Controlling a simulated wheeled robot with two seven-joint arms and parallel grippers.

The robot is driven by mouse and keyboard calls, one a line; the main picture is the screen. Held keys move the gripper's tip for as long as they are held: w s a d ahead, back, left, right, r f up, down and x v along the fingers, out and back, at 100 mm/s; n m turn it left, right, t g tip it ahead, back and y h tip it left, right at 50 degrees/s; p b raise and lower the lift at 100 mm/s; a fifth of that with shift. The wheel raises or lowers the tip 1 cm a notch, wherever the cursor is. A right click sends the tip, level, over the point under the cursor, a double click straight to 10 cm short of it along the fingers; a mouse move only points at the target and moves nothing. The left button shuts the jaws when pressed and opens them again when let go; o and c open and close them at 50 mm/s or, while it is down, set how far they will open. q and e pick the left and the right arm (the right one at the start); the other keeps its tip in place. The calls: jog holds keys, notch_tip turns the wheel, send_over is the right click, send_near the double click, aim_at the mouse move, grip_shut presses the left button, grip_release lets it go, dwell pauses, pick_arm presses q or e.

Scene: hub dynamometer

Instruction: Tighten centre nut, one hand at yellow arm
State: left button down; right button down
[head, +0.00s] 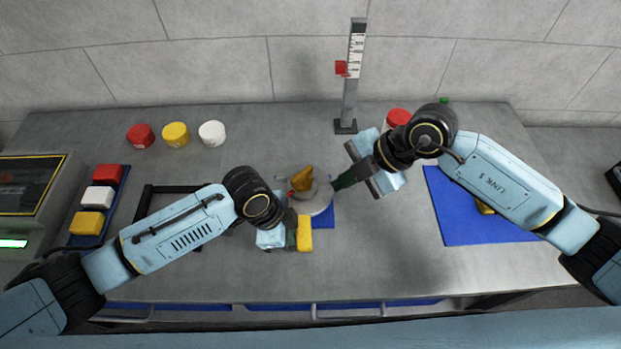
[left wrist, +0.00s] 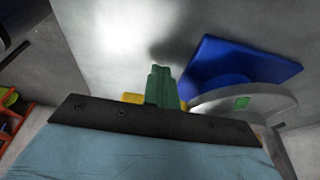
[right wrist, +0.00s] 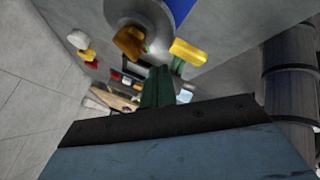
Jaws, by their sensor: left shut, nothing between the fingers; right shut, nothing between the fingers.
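A yellow block (head: 304,234), possibly the yellow arm's end, shows at the hub's near side. My left gripper (head: 291,222) is shut and empty beside this block; contact is unclear. My right gripper (head: 335,184) is shut and empty, its green fingertips close to the hub's right side. The right wrist view shows the orange-yellow piece (right wrist: 130,41) and yellow block (right wrist: 188,52) beyond my fingers.
A measuring post (head: 351,85) with a red slider stands behind. Red (head: 140,135), yellow (head: 175,134) and white (head: 212,133) caps lie back left. A tray (head: 88,222) of coloured blocks is at left. A larger blue mat (head: 460,215) lies under my right arm.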

aim_at(302, 179)
jog(key=w+a+f, duration=0.1)
jog(key=a, duration=0.1)
jog(key=w+a+f, duration=0.1)
jog(key=f, duration=0.1)
jog(key=w+a+f, duration=0.1)
jog(key=a, duration=0.1)
jog(key=shift+a+f, duration=0.35)
jog(key=shift+w+a, duration=0.2)
jog(key=shift+w, duration=0.05)
